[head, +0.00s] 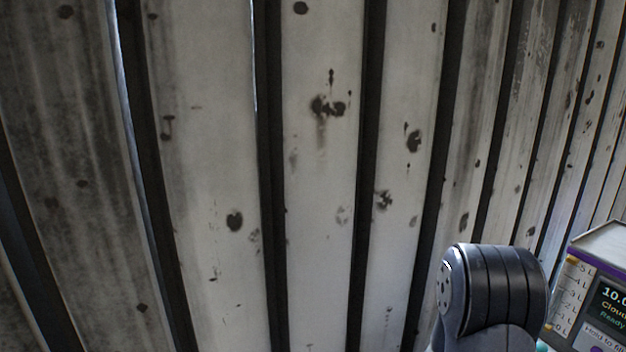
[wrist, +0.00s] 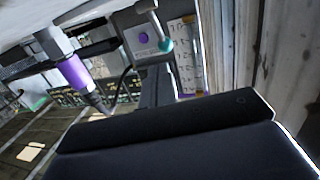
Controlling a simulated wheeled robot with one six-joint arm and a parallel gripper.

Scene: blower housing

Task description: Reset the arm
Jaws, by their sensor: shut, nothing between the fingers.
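In the wrist view, my gripper (wrist: 165,122) fills the lower part as a broad dark block, seen from very close. It is shut, with nothing held. The fingertips are hard to make out. In the head view, a dark grey rounded joint of my arm stands at the lower right, in front of the wall. My gripper is not visible in the head view.
A stained, ribbed metal wall (head: 320,180) fills most of the head view. A purple-edged device (head: 600,300) with a display stands at the lower right, close beside my arm. In the wrist view, a purple cylinder with a dark nozzle (wrist: 75,75) is at the upper left.

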